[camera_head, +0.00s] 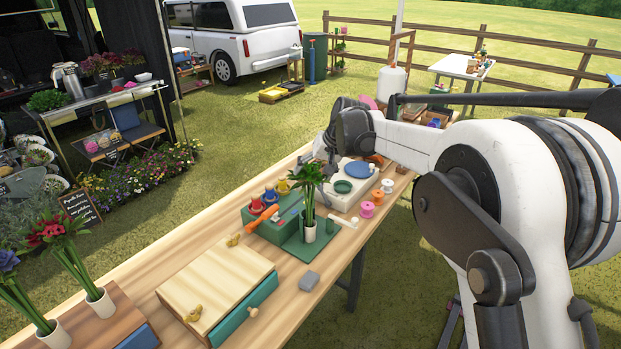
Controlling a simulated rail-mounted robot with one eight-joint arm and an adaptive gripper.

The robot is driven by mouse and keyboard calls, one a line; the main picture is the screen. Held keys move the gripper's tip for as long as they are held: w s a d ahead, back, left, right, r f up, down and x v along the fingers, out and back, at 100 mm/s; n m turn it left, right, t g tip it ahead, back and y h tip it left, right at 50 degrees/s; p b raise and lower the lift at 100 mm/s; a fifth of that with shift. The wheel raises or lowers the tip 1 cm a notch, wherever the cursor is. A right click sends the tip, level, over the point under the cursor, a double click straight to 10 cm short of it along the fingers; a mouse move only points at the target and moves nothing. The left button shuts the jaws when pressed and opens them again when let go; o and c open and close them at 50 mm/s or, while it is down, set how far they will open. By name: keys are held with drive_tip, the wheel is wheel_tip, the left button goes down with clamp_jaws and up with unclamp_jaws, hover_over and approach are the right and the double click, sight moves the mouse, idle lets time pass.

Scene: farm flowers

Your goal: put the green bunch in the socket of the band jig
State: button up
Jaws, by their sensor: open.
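The green bunch (308,184) stands upright, its stems in a white cup (310,232) on a green plate beside a green block (262,223). I cannot tell whether the cup sits in a socket. A pale fixture (346,203) with a dark green ring (343,187) and a blue disc (358,170) lies behind it to the right. I cannot tell which of these is the band jig. My gripper (320,164) is open, just behind the leaf tops in the picture. Its fingertips are partly hidden, and I see nothing held in it.
A wooden box (215,281) with a teal drawer and a grey block (309,280) are in front. Red flowers (62,232) and blue flowers (10,262) stand in white cups at left. Pink and orange spools (367,209) line the right edge. My arm spans the right side.

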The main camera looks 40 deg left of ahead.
drive_tip(key=v, duration=0.9)
drive_tip(key=shift+b, duration=0.4)
drive_tip(key=shift+a, duration=0.1)
drive_tip(key=s+d+r+m+t+h, duration=0.1)
drive_tip(key=d+r, duration=0.2)
drive_tip(key=d, duration=1)
drive_tip(key=s+d+r+m+t, duration=0.15)
drive_tip(key=d+r, duration=0.25)
drive_tip(key=d, duration=0.8)
drive_tip(key=s+d+r+m+t+h, duration=0.1)
drive_tip(key=d+r+m, duration=0.15)
drive_tip(key=d, duration=1.05)
drive_tip(key=s+d+f+m+t+h, duration=0.1)
drive_tip(key=s+d+f, duration=0.4)
drive_tip(key=s+d, duration=0.5)
drive_tip(key=s+d+f+m+t+h, duration=0.2)
drive_tip(key=s+d+f, duration=0.3)
drive_tip(key=s+d, duration=0.6)
drive_tip(key=d, duration=0.6)
drive_tip(key=shift+s+f+m+h, duration=0.25)
drive_tip(key=shift+m+h, duration=0.15)
